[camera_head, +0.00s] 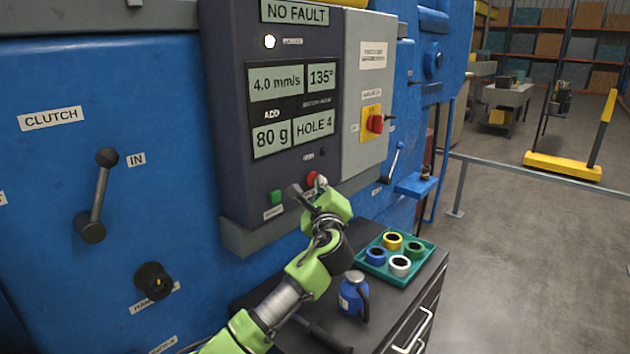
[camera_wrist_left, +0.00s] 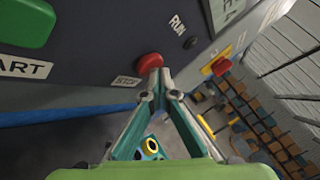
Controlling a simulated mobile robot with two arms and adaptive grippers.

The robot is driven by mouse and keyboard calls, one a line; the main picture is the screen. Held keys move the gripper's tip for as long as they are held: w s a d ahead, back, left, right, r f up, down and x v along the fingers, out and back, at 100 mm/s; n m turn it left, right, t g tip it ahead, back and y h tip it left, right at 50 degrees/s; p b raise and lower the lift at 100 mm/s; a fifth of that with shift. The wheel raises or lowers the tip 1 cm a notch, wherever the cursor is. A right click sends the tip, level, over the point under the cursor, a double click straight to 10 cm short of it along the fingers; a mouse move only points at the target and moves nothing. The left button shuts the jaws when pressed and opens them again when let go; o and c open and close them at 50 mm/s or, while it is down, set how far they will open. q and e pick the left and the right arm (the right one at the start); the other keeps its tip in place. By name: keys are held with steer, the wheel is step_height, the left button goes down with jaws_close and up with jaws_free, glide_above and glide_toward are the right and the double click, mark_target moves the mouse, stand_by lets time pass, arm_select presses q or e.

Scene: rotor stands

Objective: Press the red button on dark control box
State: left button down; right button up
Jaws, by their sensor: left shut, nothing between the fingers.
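The dark control box (camera_head: 222,120) is mounted on the blue machine, with lit displays on its front. Its round red button (camera_head: 312,177) is low on the front; it also shows in the left wrist view (camera_wrist_left: 149,62), beside a label that seems to read STOP. My left gripper (camera_head: 310,188) is shut and empty, its fingertips right at the red button. In the left wrist view the closed fingertips (camera_wrist_left: 154,82) overlap the button's lower edge. I cannot tell whether they touch it or how far it is pressed. My right gripper is not in view.
A green button (camera_head: 277,197) is left of the red one. A grey box with a red-and-yellow switch (camera_head: 375,124) adjoins on the right. Below, a dark cabinet holds a green tray (camera_head: 427,262) of coloured rings and a blue bottle (camera_head: 352,300).

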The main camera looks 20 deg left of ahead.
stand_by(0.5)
arm_select(q)
steer(key=shift+s+d, duration=0.3)
steer(key=shift+d, duration=0.4)
steer(key=d, duration=0.1)
steer(key=s+d, duration=0.1)
steer(key=d, duration=0.1)
steer(key=d+p, duration=0.1)
steer(key=shift+s+d, duration=0.35)
stand_by(0.5)
